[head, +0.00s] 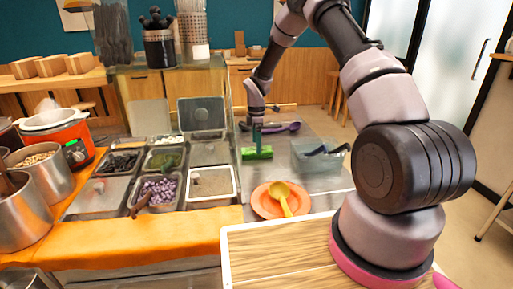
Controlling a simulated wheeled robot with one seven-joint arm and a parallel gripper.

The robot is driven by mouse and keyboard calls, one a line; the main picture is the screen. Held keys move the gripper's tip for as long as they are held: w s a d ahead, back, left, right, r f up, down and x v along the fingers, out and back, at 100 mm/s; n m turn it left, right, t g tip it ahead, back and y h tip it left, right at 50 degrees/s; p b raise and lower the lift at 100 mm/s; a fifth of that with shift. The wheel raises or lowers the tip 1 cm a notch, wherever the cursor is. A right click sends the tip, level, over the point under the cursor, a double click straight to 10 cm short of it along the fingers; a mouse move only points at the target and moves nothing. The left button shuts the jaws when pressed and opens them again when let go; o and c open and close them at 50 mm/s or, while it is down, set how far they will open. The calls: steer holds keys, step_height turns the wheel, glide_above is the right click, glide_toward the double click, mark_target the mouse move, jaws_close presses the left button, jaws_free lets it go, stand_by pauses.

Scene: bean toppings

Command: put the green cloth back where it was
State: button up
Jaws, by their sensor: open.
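The green cloth (262,154) lies on the steel counter, right of the topping containers and behind an orange plate. My gripper (257,143) is at the end of my arm, pointing down just above the cloth. It is small in the view; its fingers are open. I cannot tell whether the fingertips touch the cloth.
The orange plate (264,203) holds a yellow ladle (283,196). A purple ladle (288,127) lies behind the cloth. A clear bin (318,160) with dark utensils stands to the right. Topping containers (212,184) fill the left side. An orange cooker (56,131) stands far left.

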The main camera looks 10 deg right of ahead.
steer(key=s+d+r+m+t, duration=0.1)
steer(key=s+r+m, duration=0.15)
steer(key=r, duration=0.95)
steer(key=s+d+r+m+t, duration=0.1)
steer(key=s+d+r+m, duration=0.15)
steer(key=r, duration=0.95)
steer(key=s+d+r+m+t, duration=0.1)
steer(key=s+d+r+m, duration=0.1)
steer(key=s+r+m, duration=0.5)
steer(key=s+d+r+m+t+y, duration=0.1)
steer(key=s+r+m, duration=0.4)
steer(key=s, duration=0.7)
steer(key=s+d+r+m+t+y, duration=0.1)
steer(key=s+r+m+t, duration=0.2)
steer(key=s, duration=0.8)
steer(key=shift+s+d+r+m, duration=0.3)
steer(key=shift+s+r+m, duration=0.1)
steer(key=shift+r+m, duration=0.65)
steer(key=shift+f, duration=0.1)
